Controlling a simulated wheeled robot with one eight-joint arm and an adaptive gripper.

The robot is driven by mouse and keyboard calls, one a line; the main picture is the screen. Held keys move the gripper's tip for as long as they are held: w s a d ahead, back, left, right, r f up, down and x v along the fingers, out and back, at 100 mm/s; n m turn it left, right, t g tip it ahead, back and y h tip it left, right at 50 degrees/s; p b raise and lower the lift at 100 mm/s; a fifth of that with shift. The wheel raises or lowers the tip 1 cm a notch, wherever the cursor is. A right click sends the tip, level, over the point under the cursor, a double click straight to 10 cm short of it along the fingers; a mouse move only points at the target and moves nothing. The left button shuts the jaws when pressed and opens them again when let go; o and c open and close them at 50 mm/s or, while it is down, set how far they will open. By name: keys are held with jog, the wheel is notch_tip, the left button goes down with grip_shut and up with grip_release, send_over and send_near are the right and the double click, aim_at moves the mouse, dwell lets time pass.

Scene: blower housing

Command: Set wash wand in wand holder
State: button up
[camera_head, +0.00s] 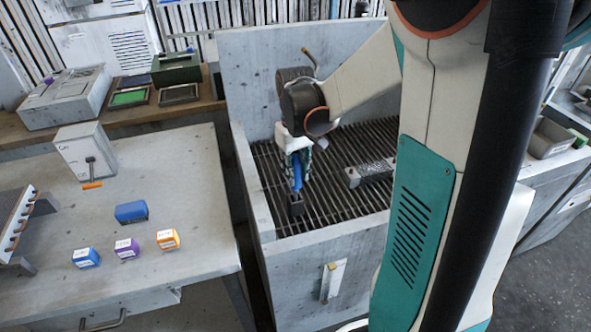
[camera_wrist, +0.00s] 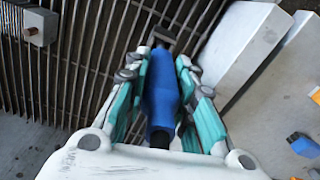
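The wash wand has a blue body (camera_head: 298,172) and a dark block-shaped end (camera_head: 296,207). My gripper (camera_head: 297,160) is shut around the blue body and holds the wand over the left part of the slatted grate, dark end down. In the wrist view the wand (camera_wrist: 161,92) lies between the teal fingers of my gripper (camera_wrist: 162,70), its dark end pointing away. A pale bracket (camera_head: 333,281) with a small brass-coloured piece at its top is on the basin's front wall. It may be the wand holder, but I cannot tell for sure.
The grey basin (camera_head: 262,205) has raised walls around its grate. A grey block (camera_head: 353,178) lies on the grate right of my gripper. A workbench (camera_head: 185,195) at left carries small boxes, a blue block (camera_head: 131,212) and a grey unit (camera_head: 85,150).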

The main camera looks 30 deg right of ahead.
jog(key=o, duration=0.4)
jog(key=shift+o, duration=0.2)
notch_tip(320, 180, up, 12)
jog(key=shift+r, duration=0.1)
dwell(0.5)
